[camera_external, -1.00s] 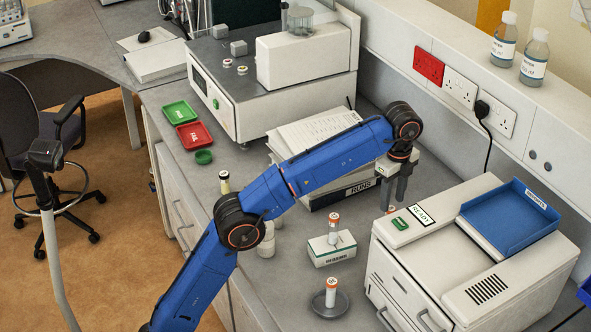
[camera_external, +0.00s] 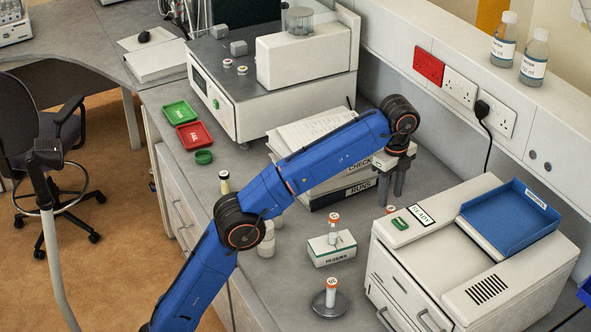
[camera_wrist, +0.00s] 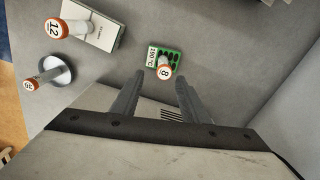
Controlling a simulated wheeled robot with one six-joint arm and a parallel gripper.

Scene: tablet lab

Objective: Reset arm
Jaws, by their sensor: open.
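My blue arm reaches over the bench from the lower left. My gripper (camera_external: 392,182) hangs fingers down between the stack of binders and the white machine. In the wrist view my gripper (camera_wrist: 158,92) is open and empty, its two dark fingers apart. In the external view only the tube's cap (camera_external: 391,209) shows beside the white machine.
A tube marked 12 (camera_wrist: 58,28) stands on a white box (camera_wrist: 104,31). Another capped tube (camera_external: 331,290) stands on a round dish (camera_external: 319,304). Binders (camera_external: 345,187) lie behind my gripper. The white machine (camera_external: 400,262) with a blue tray (camera_external: 505,232) is close on the right.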

